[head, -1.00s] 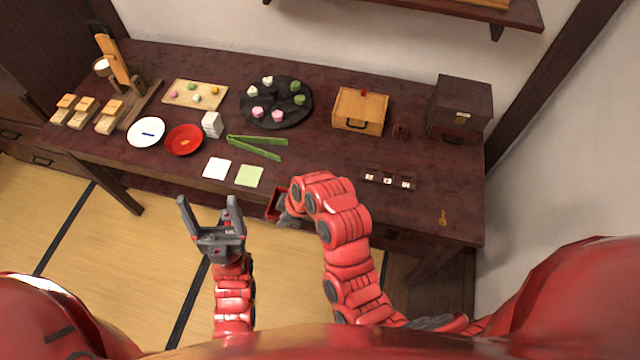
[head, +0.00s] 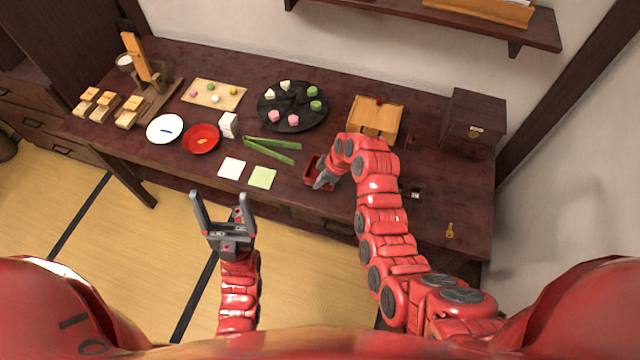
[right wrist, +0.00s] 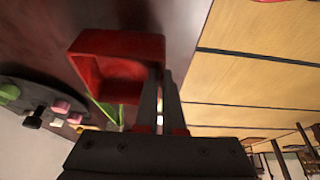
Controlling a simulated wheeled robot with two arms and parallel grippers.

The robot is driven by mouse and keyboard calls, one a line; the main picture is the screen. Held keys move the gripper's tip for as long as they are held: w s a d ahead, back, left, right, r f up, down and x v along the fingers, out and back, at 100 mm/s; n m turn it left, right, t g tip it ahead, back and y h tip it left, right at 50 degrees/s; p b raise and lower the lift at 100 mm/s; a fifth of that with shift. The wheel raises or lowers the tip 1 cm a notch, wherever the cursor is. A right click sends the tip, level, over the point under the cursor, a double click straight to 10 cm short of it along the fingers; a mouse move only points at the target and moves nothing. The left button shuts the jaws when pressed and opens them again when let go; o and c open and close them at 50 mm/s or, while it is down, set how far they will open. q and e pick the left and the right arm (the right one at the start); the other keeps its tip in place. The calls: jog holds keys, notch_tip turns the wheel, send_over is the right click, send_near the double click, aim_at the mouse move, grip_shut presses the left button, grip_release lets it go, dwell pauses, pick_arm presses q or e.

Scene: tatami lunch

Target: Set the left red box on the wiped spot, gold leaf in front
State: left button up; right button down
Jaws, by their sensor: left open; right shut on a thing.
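A small open red box (head: 313,170) is at the table's front part, just right of the green strips; I cannot tell whether it touches the tabletop. My right gripper (head: 323,182) is shut on a side of it. In the right wrist view the box (right wrist: 90,46) shows its bare red inside, with the gripper fingers (right wrist: 164,98) at its edge. No gold leaf shows on its visible faces. I cannot make out the wiped spot. My left gripper (head: 226,212) is open and empty, in front of the table. No second red box is visible.
A white square (head: 231,168) and a green square (head: 262,177) lie left of the box, with green tongs (head: 270,155) behind. A black round tray (head: 293,105) and a wooden box (head: 374,117) stand further back. My right arm hides part of the table's right front.

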jog(key=shift+w+d, duration=0.1)
jog(key=shift+w, duration=0.05)
jog(key=shift+f+p, duration=0.15)
jog(key=shift+p, duration=0.2)
jog(key=shift+f+p, duration=0.55)
jog(key=shift+f, duration=1)
jog(key=shift+f, duration=0.1)
jog(key=shift+f, duration=0.15)
jog(key=c, duration=1)
grip_release()
